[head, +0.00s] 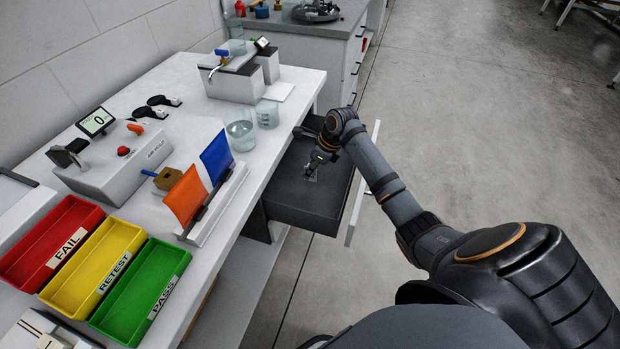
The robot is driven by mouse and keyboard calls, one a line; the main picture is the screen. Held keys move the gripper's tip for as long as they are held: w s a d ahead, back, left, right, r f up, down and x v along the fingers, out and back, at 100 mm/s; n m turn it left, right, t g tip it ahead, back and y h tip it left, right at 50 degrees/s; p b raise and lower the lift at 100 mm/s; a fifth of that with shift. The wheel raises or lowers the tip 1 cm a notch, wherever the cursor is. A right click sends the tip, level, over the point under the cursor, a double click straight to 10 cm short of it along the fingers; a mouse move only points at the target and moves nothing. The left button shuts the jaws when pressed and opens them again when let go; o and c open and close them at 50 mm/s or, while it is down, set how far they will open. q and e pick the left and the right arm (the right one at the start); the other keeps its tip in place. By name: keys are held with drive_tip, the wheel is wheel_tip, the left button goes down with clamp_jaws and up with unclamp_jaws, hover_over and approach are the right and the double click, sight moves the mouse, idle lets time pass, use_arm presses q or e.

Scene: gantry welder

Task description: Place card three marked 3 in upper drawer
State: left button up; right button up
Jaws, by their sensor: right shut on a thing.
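An open drawer (335,205) with a dark grey inside and a light front panel sticks out from under the white bench. My right gripper (312,172) reaches down over the drawer, inside its outline. It is shut on a small, thin greyish thing, which looks like card three (311,178); no mark on it can be read, and the fingers partly hide it. I cannot tell whether it touches the drawer floor. An orange card (186,195) and a blue card (216,157) stand in a white holder (222,204) on the bench. My left gripper is not in view.
Red, yellow and green trays (140,292) labelled FAIL, RETEST and PASS lie at the bench's near end. Beakers (267,114) stand near the bench edge above the drawer. A grey box with a display (125,155) is at the back. Open floor lies right.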

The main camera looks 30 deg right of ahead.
drive_tip(key=shift+w+d+f, duration=0.15)
drive_tip(key=shift+f, duration=0.15)
wheel_tip(320, 180, down, 3)
drive_tip(key=shift+f+b, duration=0.1)
drive_tip(key=shift+b, duration=0.45)
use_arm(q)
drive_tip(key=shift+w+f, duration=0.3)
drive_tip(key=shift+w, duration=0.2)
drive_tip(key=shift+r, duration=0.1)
use_arm(e)
drive_tip(key=o, duration=0.7)
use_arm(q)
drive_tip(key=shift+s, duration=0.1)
use_arm(e)
drive_tip(key=shift+o, duration=0.2)
drive_tip(key=p+v, duration=0.2)
drive_tip(key=v, duration=0.3)
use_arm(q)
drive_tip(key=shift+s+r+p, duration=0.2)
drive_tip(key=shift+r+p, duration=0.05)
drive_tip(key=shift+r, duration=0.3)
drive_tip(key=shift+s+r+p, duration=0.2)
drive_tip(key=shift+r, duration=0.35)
use_arm(e)
wheel_tip(320, 180, up, 7)
hover_over(310, 187)
drive_tip(key=s+d, duration=0.3)
drive_tip(key=s, duration=0.1)
drive_tip(key=shift+w+f, duration=0.15)
drive_tip(key=shift+w, duration=0.1)
